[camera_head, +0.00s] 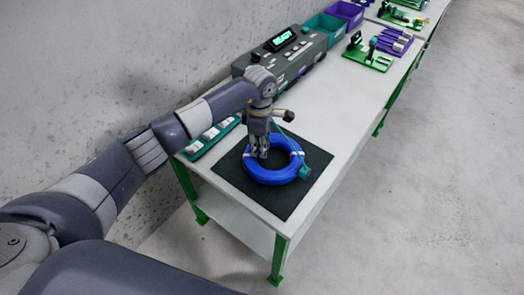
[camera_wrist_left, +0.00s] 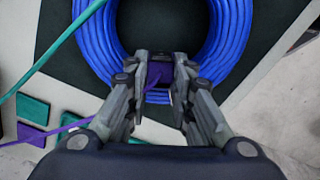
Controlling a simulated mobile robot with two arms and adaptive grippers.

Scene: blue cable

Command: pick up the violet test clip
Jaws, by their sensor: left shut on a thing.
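My left gripper (camera_head: 259,155) points down at the left part of the blue cable coil (camera_head: 262,176). In the left wrist view, its fingers (camera_wrist_left: 161,66) are closed around a small violet piece, the violet test clip (camera_wrist_left: 155,76), mostly hidden between them. A violet lead (camera_wrist_left: 62,130) runs off to the lower left in that view. The clip is over the near part of the coil (camera_wrist_left: 92,45); I cannot tell whether it touches the cable. A teal clip (camera_head: 304,172) sits on the coil's right side, with a teal lead (camera_wrist_left: 50,52). My right gripper is not in view.
The coil lies on a black mat (camera_head: 232,170) on a white bench with green legs. A grey tester (camera_head: 290,58) reading READY stands behind, with a teal-edged tray (camera_head: 213,136) to its left. Bins (camera_head: 346,12) and green boards (camera_head: 368,57) are farther along. The bench's middle is clear.

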